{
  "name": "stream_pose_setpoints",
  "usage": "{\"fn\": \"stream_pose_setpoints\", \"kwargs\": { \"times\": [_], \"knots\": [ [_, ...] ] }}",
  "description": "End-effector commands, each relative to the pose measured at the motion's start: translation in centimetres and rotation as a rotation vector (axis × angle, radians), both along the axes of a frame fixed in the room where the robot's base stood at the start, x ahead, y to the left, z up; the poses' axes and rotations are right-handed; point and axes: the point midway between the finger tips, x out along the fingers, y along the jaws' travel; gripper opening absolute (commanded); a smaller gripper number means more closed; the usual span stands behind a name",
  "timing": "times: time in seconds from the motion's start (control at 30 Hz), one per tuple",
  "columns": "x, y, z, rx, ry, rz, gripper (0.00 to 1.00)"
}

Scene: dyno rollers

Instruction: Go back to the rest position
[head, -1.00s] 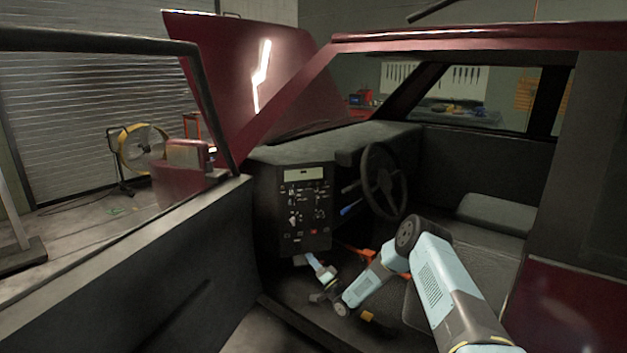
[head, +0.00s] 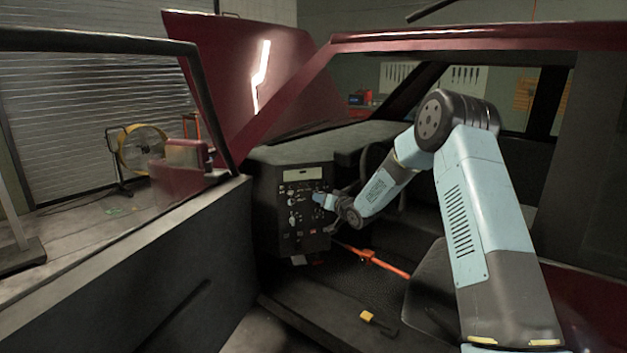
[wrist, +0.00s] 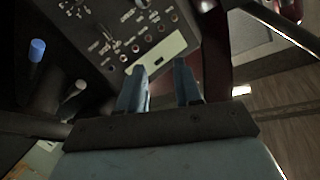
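My gripper (wrist: 160,88) shows in the wrist view with its two blue-grey fingers apart and nothing between them. In the head view my arm reaches into the red car's cabin, bent at the elbow. Its end is in front of the right side of the black control panel (head: 290,225), by the steering wheel (head: 370,165), which my arm partly hides. In the wrist view the panel (wrist: 120,50) lies beyond the fingers, with switches, sockets and a pale display (wrist: 157,52). I cannot tell whether the gripper touches the panel.
A blue-tipped lever (wrist: 37,50) is at the left of the wrist view. An orange bar (head: 372,260) and a yellow-ended object (head: 378,320) are on the cabin floor. The open door (head: 130,270) stands at the left, the seat (head: 430,285) at the right, and the roof edge (head: 470,38) above.

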Motion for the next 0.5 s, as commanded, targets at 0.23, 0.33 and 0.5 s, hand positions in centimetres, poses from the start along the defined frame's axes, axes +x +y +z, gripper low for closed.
{"fn": "stream_pose_setpoints", "kwargs": {
  "times": [0.23, 0.33, 0.5],
  "knots": [
    [-2.9, -2.9, 6.1, -0.168, 0.040, -0.079, 0.34],
    [-4.4, -4.2, 8.3, -0.230, 0.061, -0.112, 0.34],
    [-7.5, -6.5, 11.8, -0.329, 0.103, -0.169, 0.34]
  ]
}}
